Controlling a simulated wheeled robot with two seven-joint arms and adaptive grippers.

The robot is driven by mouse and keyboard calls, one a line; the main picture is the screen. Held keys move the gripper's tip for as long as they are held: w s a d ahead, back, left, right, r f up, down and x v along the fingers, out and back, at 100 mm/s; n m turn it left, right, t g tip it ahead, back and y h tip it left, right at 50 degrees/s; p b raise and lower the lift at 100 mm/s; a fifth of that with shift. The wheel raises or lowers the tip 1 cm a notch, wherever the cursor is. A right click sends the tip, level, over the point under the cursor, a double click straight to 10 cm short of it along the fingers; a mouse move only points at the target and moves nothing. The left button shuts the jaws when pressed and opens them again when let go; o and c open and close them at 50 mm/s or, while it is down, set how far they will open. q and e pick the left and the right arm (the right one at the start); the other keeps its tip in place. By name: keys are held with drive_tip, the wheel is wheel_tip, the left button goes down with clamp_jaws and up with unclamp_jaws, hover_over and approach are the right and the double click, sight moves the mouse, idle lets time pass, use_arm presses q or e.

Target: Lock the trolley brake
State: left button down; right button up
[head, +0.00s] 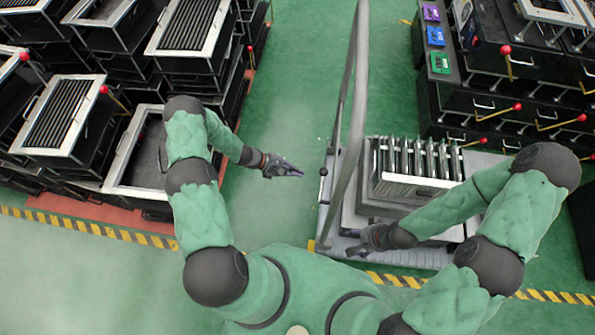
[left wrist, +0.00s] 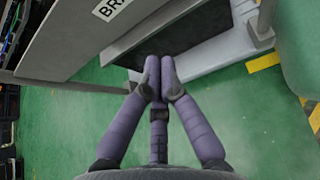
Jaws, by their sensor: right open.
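The grey trolley (head: 340,222) stands at centre right with a tall bent handle rail (head: 349,110). A small black knob (head: 323,172) on a thin rod sits at its left edge; it looks like the brake lever. My left gripper (head: 297,172) is just left of that knob, apart from it. In the left wrist view its purple fingers (left wrist: 160,78) meet at the tips with nothing between them. A label starting "BR" (left wrist: 112,8) shows there on a grey plate; the lever does not show. My right gripper (head: 352,246) is open over the trolley's front left part.
The trolley carries a metal rack of upright plates (head: 415,185). Black crates (head: 60,120) are stacked at left, and more stacks with red-knobbed levers (head: 517,107) stand at right. The green floor (head: 285,80) between is clear. A yellow-black stripe (head: 140,237) crosses the front.

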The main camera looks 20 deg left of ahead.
use_arm(q)
drive_tip(key=w+d+b, duration=0.1)
drive_tip(key=d+b, duration=0.1)
drive_tip(key=d, duration=0.5)
drive_tip(key=shift+w+r, duration=0.15)
drive_tip(key=shift+a+r, duration=0.1)
drive_tip(key=shift+a, duration=0.1)
